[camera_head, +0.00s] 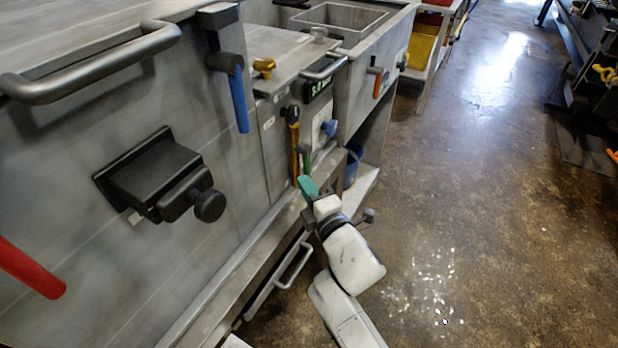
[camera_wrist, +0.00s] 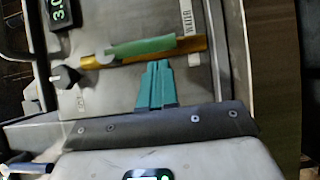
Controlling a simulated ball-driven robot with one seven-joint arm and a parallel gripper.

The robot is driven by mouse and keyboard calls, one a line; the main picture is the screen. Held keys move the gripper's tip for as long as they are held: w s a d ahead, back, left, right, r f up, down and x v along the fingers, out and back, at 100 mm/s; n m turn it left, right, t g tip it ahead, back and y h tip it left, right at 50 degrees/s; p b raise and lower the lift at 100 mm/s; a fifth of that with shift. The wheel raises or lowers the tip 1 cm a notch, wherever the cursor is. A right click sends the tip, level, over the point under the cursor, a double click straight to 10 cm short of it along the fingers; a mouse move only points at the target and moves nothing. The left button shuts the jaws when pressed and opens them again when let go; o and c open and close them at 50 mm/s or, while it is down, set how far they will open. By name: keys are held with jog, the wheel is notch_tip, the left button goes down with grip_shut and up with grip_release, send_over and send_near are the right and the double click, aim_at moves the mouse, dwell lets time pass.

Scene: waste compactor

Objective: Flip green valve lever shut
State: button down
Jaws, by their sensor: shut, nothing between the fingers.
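The green valve lever (camera_wrist: 140,46) lies along the brass pipe (camera_wrist: 190,45) in the wrist view, nearly parallel to it and slightly tilted. In the head view the green lever (camera_head: 304,161) is small and partly hidden, beside the yellow-brown pipe (camera_head: 295,142) on the machine's front panel. My gripper (camera_wrist: 159,64) has teal fingers that are shut together and empty. Its tips are just beside the lever in the wrist view; I cannot tell whether they touch it. In the head view my gripper (camera_head: 304,180) is just below the lever.
A blue knob (camera_head: 329,128) and a green-lit display (camera_head: 320,88) are near the valve. A blue lever (camera_head: 238,98), a black latch box (camera_head: 160,178) and a red handle (camera_head: 30,268) are on the left panel. A drawer handle (camera_head: 296,264) is below.

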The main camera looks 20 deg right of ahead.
jog(key=shift+w+d, duration=0.35)
jog(key=shift+f, duration=0.15)
jog(key=shift+w+d+n+b, duration=0.15)
jog(key=shift+n+b, duration=0.15)
jog(key=shift+b, duration=0.2)
